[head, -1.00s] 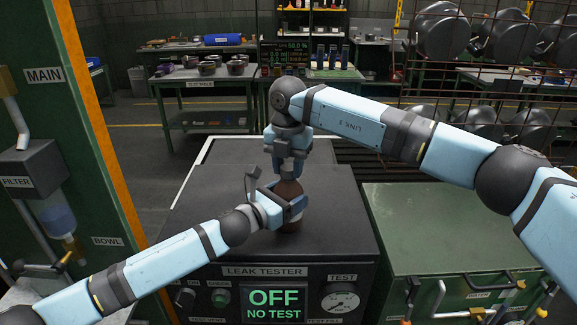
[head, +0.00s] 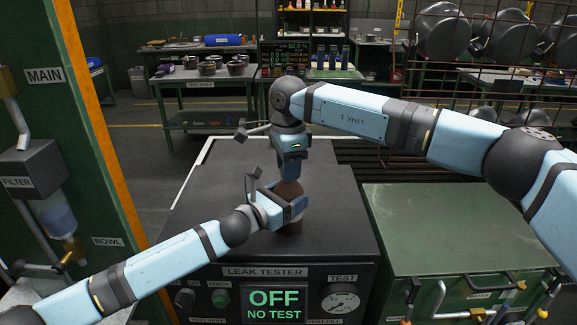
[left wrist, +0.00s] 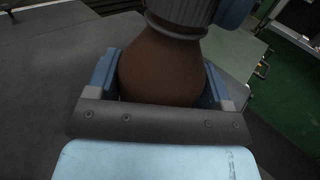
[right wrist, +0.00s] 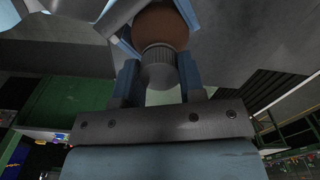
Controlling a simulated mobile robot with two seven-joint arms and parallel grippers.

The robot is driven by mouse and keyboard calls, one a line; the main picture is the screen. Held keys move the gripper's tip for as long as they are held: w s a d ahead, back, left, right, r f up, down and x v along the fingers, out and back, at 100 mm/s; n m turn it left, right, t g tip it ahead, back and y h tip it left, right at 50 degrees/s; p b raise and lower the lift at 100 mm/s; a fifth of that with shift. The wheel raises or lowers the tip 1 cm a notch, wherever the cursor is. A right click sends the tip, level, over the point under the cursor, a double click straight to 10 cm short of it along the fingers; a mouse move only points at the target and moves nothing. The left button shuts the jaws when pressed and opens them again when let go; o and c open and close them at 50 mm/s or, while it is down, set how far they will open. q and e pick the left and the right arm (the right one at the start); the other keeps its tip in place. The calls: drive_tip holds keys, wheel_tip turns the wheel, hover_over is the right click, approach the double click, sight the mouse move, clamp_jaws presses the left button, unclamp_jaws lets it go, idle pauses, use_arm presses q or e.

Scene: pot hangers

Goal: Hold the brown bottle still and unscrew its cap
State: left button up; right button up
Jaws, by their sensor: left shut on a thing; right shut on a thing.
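The brown bottle (head: 291,188) stands upright on the dark top of the leak tester (head: 220,205). My left gripper (head: 296,206) is shut around its body, with one finger on each side; the left wrist view shows the rounded bottle (left wrist: 160,65) between the blue fingers. My right gripper (head: 291,174) points down from above and is shut on the cap. The grey ribbed cap (right wrist: 158,70) shows between its fingers in the right wrist view and sits in line with the bottle neck. In the head view the right gripper hides the cap.
A green cabinet (head: 450,225) stands at the right, beside a wire rack with hanging pots (head: 441,32). A green panel (head: 60,120) stands at the left. The tester top around the bottle is clear.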

drive_tip(key=n, duration=0.6)
drive_tip(key=shift+n, duration=0.4)
drive_tip(key=n, duration=0.7)
drive_tip(key=shift+n, duration=0.4)
drive_tip(key=shift+r, duration=0.15)
drive_tip(key=shift+r, duration=1)
drive_tip(key=shift+r, duration=2)
use_arm(q)
drive_tip(key=o, duration=1.7)
